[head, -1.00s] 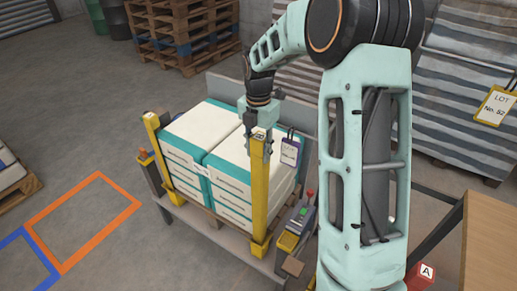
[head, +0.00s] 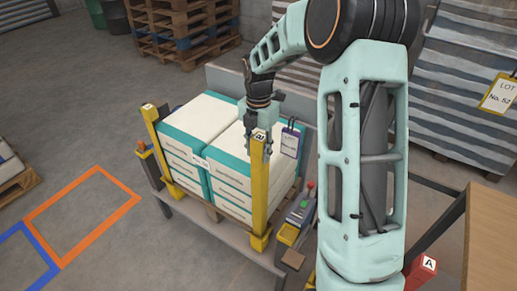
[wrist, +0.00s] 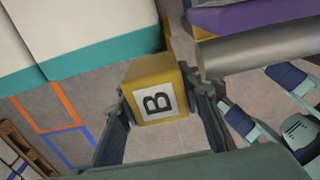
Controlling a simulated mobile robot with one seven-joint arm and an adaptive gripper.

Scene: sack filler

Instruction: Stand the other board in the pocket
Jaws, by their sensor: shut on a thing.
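One yellow board (head: 260,190) stands upright at the near right corner of the stacked sacks. Its top end, marked B, faces the camera in the wrist view (wrist: 155,92). My gripper (head: 260,146) is shut on its top end, with a finger on each side in the wrist view (wrist: 165,105). The board's foot is at a yellow pocket (head: 260,241) on the stand's edge; I cannot tell how deep it sits. Another yellow board (head: 151,128) stands upright at the left corner of the stack.
White and teal sacks (head: 232,160) lie stacked on a pallet close beside the board. A tag (head: 290,142) hangs behind it. A control box with buttons (head: 299,210) is to its right. Open floor with orange (head: 82,215) and blue outlines lies left.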

